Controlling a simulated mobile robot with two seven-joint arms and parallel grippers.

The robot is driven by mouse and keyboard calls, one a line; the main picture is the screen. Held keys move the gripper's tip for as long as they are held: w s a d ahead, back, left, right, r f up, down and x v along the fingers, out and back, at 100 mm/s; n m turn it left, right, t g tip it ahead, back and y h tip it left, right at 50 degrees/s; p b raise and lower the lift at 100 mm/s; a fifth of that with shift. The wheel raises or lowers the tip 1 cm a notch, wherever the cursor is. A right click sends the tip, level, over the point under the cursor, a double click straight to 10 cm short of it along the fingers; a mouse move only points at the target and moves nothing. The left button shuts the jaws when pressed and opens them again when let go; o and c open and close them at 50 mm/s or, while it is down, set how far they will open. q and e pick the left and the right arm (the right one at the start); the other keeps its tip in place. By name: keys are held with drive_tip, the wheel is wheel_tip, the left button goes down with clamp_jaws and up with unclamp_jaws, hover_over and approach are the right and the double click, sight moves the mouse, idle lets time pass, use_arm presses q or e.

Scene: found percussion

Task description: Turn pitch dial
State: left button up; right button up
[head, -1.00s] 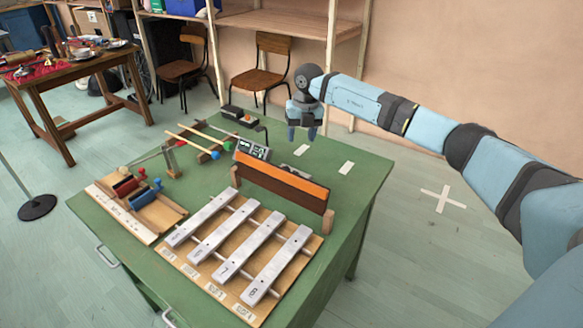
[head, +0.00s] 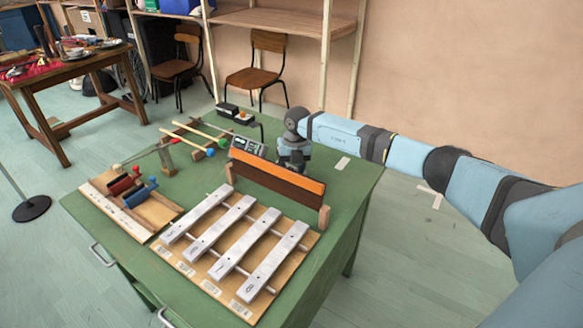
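A small dark electronic unit (head: 247,147) with a lit display stands on the green table, behind the left end of the orange-topped board. I cannot make out a pitch dial on it at this size. My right gripper (head: 293,163) points down just to the right of this unit, behind the board. It appears apart from the unit. Its fingertips are small and partly hidden by the board, so I cannot tell whether they are open or shut. My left gripper is not in view.
The orange-and-brown board (head: 277,180) stands upright in front of my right gripper. Metal bars on a wooden base (head: 197,272) lie nearer. A wooden tray (head: 118,218) with red and blue clamps, mallets (head: 198,131) and a black box (head: 227,109) are to the left. A white tape mark (head: 342,163) lies right.

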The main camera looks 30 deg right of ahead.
drive_tip(key=c, duration=0.9)
drive_tip(key=shift+n+g, duration=0.3)
drive_tip(key=shift+n, duration=2.5)
drive_tip(key=o, duration=0.9)
drive_tip(key=shift+r, duration=0.1)
